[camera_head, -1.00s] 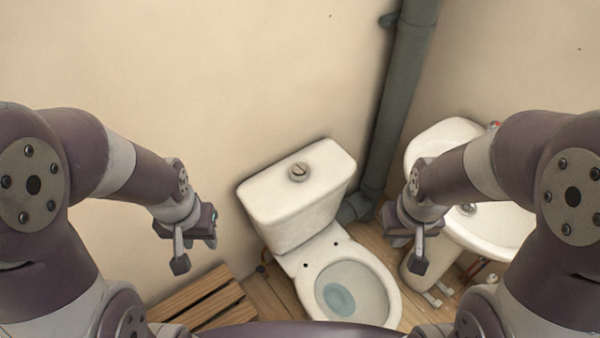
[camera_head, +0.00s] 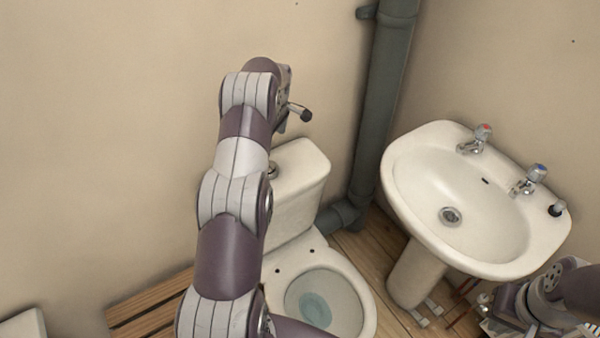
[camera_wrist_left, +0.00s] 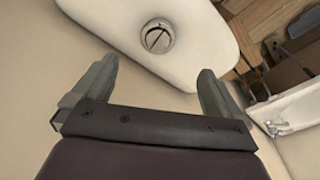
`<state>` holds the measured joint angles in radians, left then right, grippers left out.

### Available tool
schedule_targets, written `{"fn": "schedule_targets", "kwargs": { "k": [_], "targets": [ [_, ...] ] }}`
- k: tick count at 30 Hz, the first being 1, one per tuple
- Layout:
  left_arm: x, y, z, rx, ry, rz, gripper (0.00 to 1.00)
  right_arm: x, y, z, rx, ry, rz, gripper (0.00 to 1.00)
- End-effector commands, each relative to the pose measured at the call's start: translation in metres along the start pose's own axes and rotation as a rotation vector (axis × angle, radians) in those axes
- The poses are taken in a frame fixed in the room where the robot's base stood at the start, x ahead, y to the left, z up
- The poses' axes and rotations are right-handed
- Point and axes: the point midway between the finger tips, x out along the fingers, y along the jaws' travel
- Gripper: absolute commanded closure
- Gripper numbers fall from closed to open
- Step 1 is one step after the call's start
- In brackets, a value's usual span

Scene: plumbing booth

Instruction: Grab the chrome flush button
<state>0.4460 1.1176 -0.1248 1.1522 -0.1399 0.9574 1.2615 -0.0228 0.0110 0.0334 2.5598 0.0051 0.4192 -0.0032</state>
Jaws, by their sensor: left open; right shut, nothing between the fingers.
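The chrome flush button (camera_head: 273,170) is a round, slotted button on top of the white toilet cistern (camera_head: 303,167). My left arm partly covers it in the head view. My left gripper (camera_head: 297,118) is above and behind the cistern, by the wall. In the left wrist view the flush button (camera_wrist_left: 158,37) shows whole, ahead of the open, empty fingers (camera_wrist_left: 155,85) and between their lines, apart from them. My right gripper (camera_head: 497,322) is low at the right edge, under the basin, shut and empty; its fingertips are hard to make out.
A white basin (camera_head: 420,190) with two taps stands to the right. A grey waste pipe (camera_head: 380,110) runs down the wall between basin and cistern. The open toilet bowl (camera_head: 350,285) is in front of the cistern. A slatted wooden piece (camera_head: 150,305) lies at left.

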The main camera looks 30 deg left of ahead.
Motion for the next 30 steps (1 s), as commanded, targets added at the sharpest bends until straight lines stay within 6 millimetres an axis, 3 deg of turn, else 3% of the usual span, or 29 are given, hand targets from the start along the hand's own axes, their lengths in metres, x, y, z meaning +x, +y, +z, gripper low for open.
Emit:
{"fn": "schedule_targets", "kwargs": {
  "k": [5, 11, 13, 23, 30],
  "targets": [
    [0.015, -0.002, 0.001, -0.057, -0.002, -0.006, 0.0, 0.014, 0.0, 0.002, 0.0, 0.0, 0.0, 1.0],
    [0.063, -0.001, 0.002, -0.055, -0.002, -0.006, 0.0, 0.054, 0.0, 0.007, 0.0, 0.0, 0.0, 1.0],
    [0.065, -0.001, 0.001, -0.054, -0.003, -0.007, 0.0, 0.038, 0.0, 0.005, 0.0, -0.002, 0.0, 1.0],
    [0.121, 0.006, 0.0, -0.053, -0.002, -0.005, 0.0, 0.025, 0.0, 0.003, 0.0, 0.0, 0.0, 1.0],
    [0.127, 0.006, 0.0, -0.053, -0.001, -0.003, 0.0, 0.026, 0.0, 0.003, 0.0, 0.0, 0.0, 1.0]
  ]
}}
